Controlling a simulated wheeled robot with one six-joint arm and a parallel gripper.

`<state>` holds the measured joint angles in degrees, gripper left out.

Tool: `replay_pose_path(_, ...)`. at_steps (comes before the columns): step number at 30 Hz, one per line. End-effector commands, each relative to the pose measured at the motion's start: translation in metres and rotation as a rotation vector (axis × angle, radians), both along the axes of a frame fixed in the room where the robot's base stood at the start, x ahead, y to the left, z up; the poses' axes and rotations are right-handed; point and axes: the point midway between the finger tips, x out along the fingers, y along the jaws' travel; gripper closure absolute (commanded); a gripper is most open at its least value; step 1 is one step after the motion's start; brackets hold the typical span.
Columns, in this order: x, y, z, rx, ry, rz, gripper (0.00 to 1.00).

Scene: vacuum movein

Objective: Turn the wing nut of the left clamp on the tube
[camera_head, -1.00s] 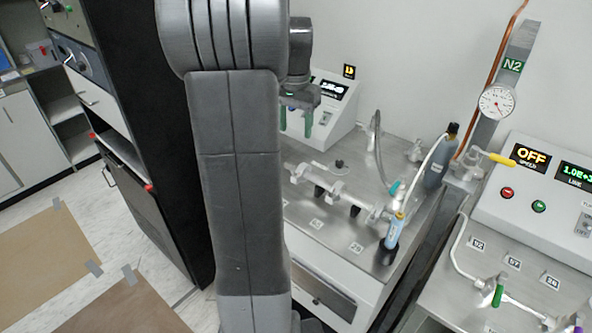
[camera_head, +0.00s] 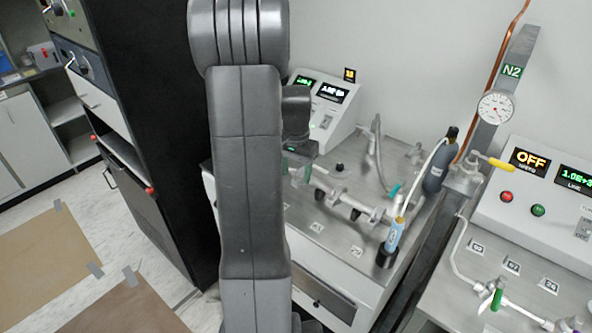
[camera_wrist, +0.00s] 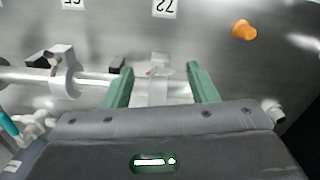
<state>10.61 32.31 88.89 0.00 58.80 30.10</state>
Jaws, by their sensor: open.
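The tube (camera_wrist: 95,80) runs across the wrist view as a light metal pipe above the steel bench top. A silvery clamp (camera_wrist: 157,90) on it lies between my two green fingers, and a flat piece at its top shows between the fingertips. I cannot make out the wing nut's shape or whether the fingers touch it. My gripper (camera_wrist: 160,69) is open, one finger on each side. A second clamp (camera_wrist: 63,72) stands further left in the wrist view. In the head view my gripper (camera_head: 296,170) is at the left end of the tube, partly hiding the clamp there.
An orange knob (camera_wrist: 243,30) sits on the bench top. In the head view a blue and black cylinder (camera_head: 395,236) stands at the tube's right end, with a dark bottle (camera_head: 437,172) behind. A display box (camera_head: 327,105) stands behind my gripper. A black cabinet (camera_head: 130,100) is left.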

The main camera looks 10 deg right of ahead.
Motion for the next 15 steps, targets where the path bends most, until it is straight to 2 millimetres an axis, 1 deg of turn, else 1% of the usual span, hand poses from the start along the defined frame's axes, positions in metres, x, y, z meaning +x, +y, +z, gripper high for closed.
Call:
replay_pose_path(5, 0.0, 0.0, 0.0, 0.0, 0.0, 0.0, 0.47)
replay_pose_path(6, 0.0, 0.0, 0.0, 0.0, 0.0, 0.0, 0.51)
replay_pose_path(8, 0.0, 0.0, 0.0001, 0.0, 0.0, 0.0, 0.63)
replay_pose_path(12, 0.0001, -0.0001, 0.0003, 0.0, 0.0, 0.0, 0.9)
replay_pose_path(13, 0.0001, -0.0001, 0.0003, 0.0, 0.0, 0.0, 0.92)
replay_pose_path(15, 0.0001, -0.0001, 0.0003, 0.0, 0.0, -0.003, 0.92)
